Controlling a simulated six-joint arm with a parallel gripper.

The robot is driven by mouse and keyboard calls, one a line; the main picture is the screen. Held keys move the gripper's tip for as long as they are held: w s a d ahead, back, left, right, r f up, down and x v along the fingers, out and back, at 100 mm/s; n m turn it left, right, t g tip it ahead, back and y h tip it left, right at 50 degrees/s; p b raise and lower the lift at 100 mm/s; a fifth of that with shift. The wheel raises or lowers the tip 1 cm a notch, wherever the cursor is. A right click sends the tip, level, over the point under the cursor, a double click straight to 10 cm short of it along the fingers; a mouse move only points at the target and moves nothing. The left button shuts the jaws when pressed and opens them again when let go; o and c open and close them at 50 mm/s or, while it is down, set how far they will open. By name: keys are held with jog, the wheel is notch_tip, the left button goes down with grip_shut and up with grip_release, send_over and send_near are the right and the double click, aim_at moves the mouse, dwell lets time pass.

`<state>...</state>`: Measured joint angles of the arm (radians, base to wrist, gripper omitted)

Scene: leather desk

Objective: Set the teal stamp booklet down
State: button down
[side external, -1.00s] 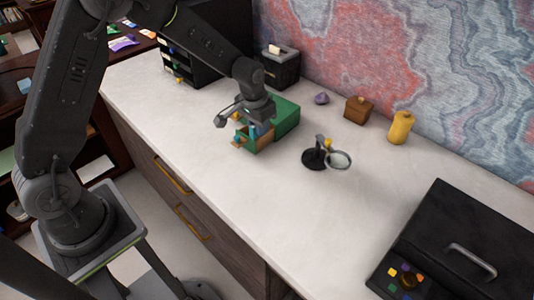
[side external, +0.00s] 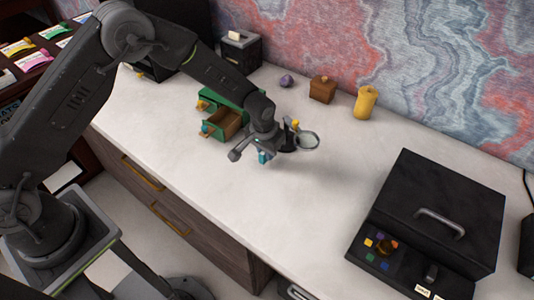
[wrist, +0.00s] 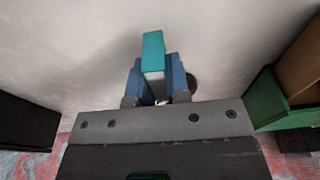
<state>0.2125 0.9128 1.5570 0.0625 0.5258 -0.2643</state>
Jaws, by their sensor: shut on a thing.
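The teal stamp booklet (wrist: 153,45) is held upright between the two blue fingers of my gripper (wrist: 155,78) in the wrist view, its teal end sticking out past the fingertips. In the side view my gripper (side external: 262,152) is over the white desktop, right of the green drawer box, and the teal booklet (side external: 264,157) shows as a small patch below it. The booklet appears to be above the desktop; the exact gap cannot be told.
The green box (side external: 190,117) has an open, empty-looking drawer (side external: 222,126). A magnifier on a black stand (side external: 308,141) is close behind my gripper. A wooden box (side external: 322,91), yellow jar (side external: 365,103) and black case (side external: 440,200) stand further right. The desktop in front is clear.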

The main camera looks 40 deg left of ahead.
jog(key=shift+f, duration=0.75)
jog(key=shift+f, duration=0.1)
jog(key=c, duration=1.1)
grip_release()
